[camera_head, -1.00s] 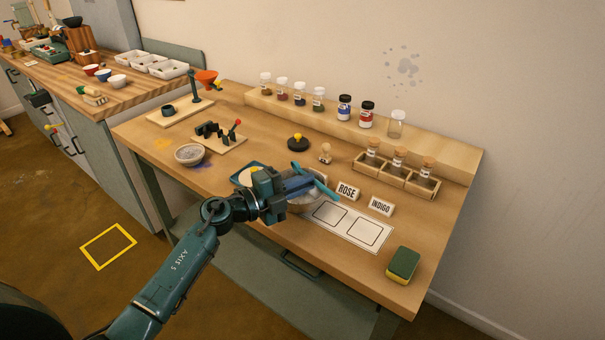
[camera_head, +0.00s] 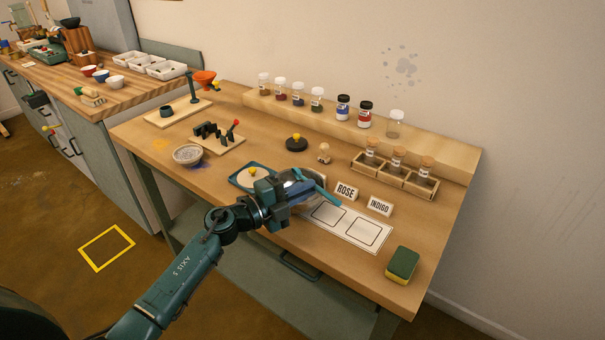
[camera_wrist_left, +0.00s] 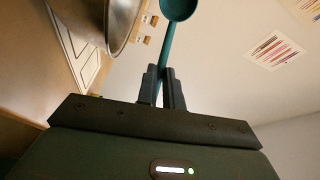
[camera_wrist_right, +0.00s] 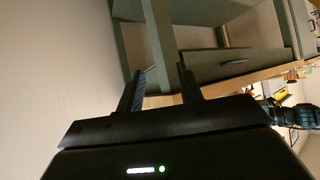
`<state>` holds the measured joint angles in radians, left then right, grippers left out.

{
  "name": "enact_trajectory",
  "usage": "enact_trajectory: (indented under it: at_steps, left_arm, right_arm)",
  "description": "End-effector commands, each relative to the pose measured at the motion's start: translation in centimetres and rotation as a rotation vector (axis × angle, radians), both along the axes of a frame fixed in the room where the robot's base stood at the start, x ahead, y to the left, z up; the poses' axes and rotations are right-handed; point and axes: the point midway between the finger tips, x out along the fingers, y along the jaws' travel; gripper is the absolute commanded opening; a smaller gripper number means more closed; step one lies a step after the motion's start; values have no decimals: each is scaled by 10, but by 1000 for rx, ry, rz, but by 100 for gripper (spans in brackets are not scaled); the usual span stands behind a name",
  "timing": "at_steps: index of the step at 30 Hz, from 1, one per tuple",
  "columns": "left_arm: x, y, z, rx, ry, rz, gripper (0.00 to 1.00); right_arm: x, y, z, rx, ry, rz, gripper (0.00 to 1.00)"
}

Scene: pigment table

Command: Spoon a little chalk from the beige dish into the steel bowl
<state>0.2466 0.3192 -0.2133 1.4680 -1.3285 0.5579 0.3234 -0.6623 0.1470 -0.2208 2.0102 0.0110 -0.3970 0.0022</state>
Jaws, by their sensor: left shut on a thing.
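My left gripper (camera_head: 298,190) is shut on a teal spoon (camera_wrist_left: 168,45), whose round head is at the top edge of the left wrist view. The spoon (camera_head: 325,192) also shows in the head view, over the table. I cannot tell whether it holds chalk. The steel bowl (camera_wrist_left: 122,22) is large at the upper left of the left wrist view, beside the spoon; in the head view my gripper mostly hides it. A beige dish (camera_head: 188,154) with pale contents sits at the table's left. My right gripper (camera_wrist_right: 160,85) is open and empty, away from the table top.
A blue-edged tray (camera_head: 240,182) with a yellow-knobbed item lies left of my gripper. ROSE (camera_head: 346,191) and INDIGO (camera_head: 380,206) signs, a white card (camera_head: 345,226) and a sponge (camera_head: 402,263) are to the right. Jars (camera_head: 343,107) line the back shelf.

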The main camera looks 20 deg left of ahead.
Motion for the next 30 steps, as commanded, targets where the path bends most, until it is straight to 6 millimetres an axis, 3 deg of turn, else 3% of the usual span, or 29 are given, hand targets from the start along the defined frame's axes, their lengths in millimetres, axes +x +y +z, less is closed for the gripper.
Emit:
enact_trajectory:
  at_steps: [1,4,6,11,17,30]
  left_arm:
    - [0,1,12,20,17,-2,0]
    - [2,0,17,100,80,-14,0]
    - [3,-2,8,132,110,-22,0]
    - [4,-1,11,196,169,-25,0]
    - [7,-4,18,288,257,-41,0]
    - [16,-13,41,650,615,-88,0]
  right_arm:
    - [-2,-3,13,-6,17,-11,36]
    - [-4,-6,19,-25,40,-4,36]
    - [-5,-7,8,-28,42,-3,36]
    - [-5,-6,7,-26,41,-2,36]
    - [-5,-6,6,-24,39,-3,36]
    - [-5,-6,7,-24,40,-3,36]
